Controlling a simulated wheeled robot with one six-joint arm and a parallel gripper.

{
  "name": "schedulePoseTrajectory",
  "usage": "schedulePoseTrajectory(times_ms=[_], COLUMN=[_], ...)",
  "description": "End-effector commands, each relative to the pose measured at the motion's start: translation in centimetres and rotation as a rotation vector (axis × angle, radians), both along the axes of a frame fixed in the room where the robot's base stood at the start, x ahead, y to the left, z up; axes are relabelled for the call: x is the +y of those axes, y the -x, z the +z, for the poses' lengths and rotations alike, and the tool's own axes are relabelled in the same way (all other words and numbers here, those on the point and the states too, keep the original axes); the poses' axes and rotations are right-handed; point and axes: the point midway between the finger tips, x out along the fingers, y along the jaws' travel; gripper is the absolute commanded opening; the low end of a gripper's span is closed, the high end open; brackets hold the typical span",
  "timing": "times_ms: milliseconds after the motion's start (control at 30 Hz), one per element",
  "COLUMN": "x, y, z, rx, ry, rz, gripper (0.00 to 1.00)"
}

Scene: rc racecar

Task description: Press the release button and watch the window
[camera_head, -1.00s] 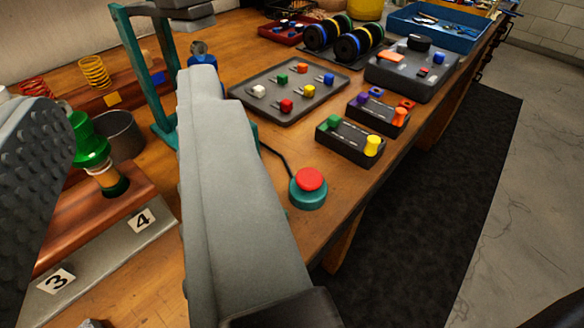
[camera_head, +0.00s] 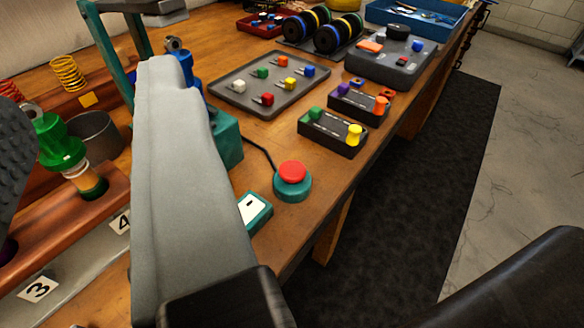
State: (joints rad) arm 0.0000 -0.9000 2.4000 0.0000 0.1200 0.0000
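The release button is a round red cap (camera_head: 292,171) on a teal base (camera_head: 292,189), near the front edge of the wooden bench. A dark cable runs from it toward a teal block (camera_head: 228,140), partly hidden behind my finger. A small teal box with a white face and a dark mark (camera_head: 252,206) lies just left of the button. I cannot tell whether this face is the window. My gripper (camera_head: 88,90) is open and empty, its long grey right finger left of the button and apart from it. Its left finger is cut off by the picture's left edge.
A teal frame (camera_head: 112,62) stands behind my right finger. A grey tray of coloured cubes (camera_head: 222,88) and two dark boxes with coloured knobs (camera_head: 330,143) lie beyond the button. A green stepped piece (camera_head: 58,146) stands left. Bare wood surrounds the button's right side.

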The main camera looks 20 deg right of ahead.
Motion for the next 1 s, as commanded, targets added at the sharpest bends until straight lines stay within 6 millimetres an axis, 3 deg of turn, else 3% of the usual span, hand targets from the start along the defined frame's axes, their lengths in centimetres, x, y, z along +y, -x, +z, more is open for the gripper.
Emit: schedulePoseTrajectory(times_ms=[467,500,667,1000], x=[0.00,0.00,0.00,0.00], y=[0.00,0.00,0.00,0.00], z=[0.00,0.00,0.00,0.00], rx=[0.000,0.000,0.000,0.000], ry=[0.000,0.000,0.000,0.000], rz=[0.000,0.000,0.000,0.000], gripper=[0.32,0.30,0.00,0.00])
